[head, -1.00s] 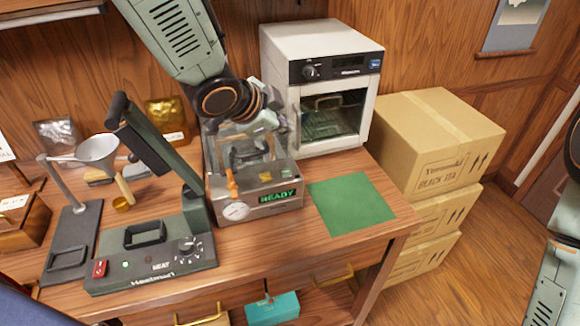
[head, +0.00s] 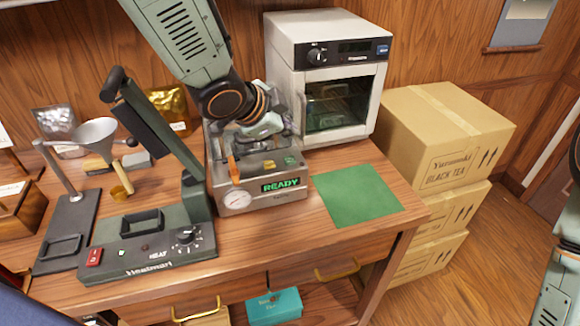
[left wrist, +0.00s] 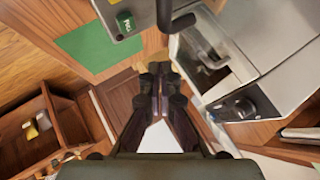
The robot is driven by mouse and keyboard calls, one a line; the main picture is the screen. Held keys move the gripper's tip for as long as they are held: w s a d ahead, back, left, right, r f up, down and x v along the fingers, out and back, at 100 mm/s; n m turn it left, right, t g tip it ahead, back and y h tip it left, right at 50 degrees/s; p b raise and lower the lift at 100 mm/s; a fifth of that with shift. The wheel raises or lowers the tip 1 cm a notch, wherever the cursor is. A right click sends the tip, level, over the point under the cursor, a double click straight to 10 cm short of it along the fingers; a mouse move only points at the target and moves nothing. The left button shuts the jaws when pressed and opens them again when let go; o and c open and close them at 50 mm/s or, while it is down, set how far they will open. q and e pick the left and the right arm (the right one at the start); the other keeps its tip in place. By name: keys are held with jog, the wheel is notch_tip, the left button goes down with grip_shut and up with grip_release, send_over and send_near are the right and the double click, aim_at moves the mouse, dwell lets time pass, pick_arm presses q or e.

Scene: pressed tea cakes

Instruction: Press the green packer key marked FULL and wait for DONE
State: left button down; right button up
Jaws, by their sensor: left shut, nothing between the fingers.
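The packer (head: 252,204) is a metal box on the table with a gauge, an orange lever and a lit screen reading READY (head: 281,184). Its small green key (head: 290,160) is on the top right, beside a yellow key (head: 269,164). The green key, marked FULL, also shows at the top of the left wrist view (left wrist: 125,22). My left gripper (head: 268,128) is above and behind the packer's top, partly hiding it. In the left wrist view its fingers (left wrist: 158,72) are together and empty, apart from the green key. My right gripper is out of view.
A green mat (head: 355,196) lies right of the packer. A white oven (head: 283,70) stands behind. The dark heat sealer (head: 140,258) with its raised arm is on the left, near a funnel stand (head: 95,135). Cartons (head: 445,130) are stacked at right.

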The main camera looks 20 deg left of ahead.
aim_at(287, 161)
pick_arm(q)
notch_tip(287, 161, down, 2)
jog(key=shift+f+b, duration=0.1)
jog(key=shift+b, duration=0.7)
jog(key=shift+a+f+b, duration=0.2)
jog(key=shift+f+b, duration=0.7)
jog(key=shift+f, duration=0.2)
jog(key=shift+d, duration=0.15)
jog(key=shift+f, duration=0.1)
